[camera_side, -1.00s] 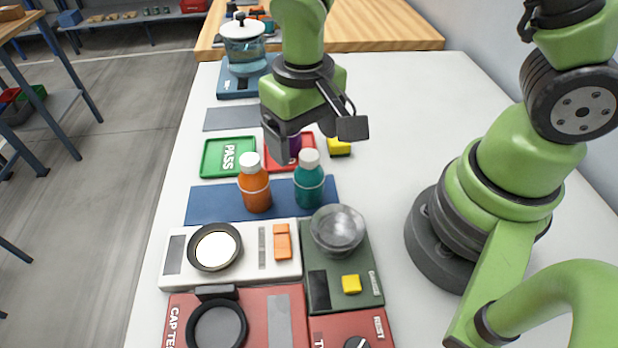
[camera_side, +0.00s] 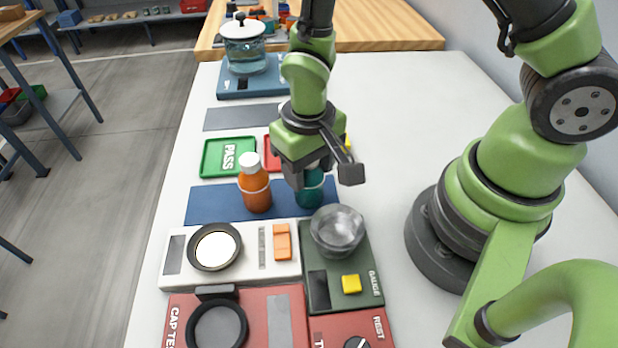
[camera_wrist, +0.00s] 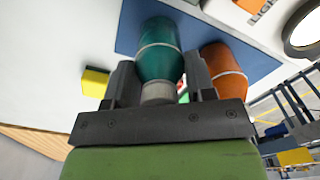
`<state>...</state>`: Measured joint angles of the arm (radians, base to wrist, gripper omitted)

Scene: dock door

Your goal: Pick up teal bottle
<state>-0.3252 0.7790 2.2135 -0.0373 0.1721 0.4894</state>
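The teal bottle (camera_side: 309,197) stands upright on the blue mat (camera_side: 205,206), with its cap hidden behind my gripper in the side view. My gripper (camera_side: 307,177) is over the bottle's top, pointing down. In the wrist view the teal bottle (camera_wrist: 159,50) and its pale cap show between the two fingers of my gripper (camera_wrist: 160,76). The fingers are apart, and a gap shows between the cap and each finger. The gripper looks open and not closed on the bottle.
An orange bottle (camera_side: 255,187) stands close on the left. A green PASS tray (camera_side: 228,157) and a partly hidden red tray (camera_side: 271,152) lie behind. A clear bowl (camera_side: 337,231) sits on the gauge board in front.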

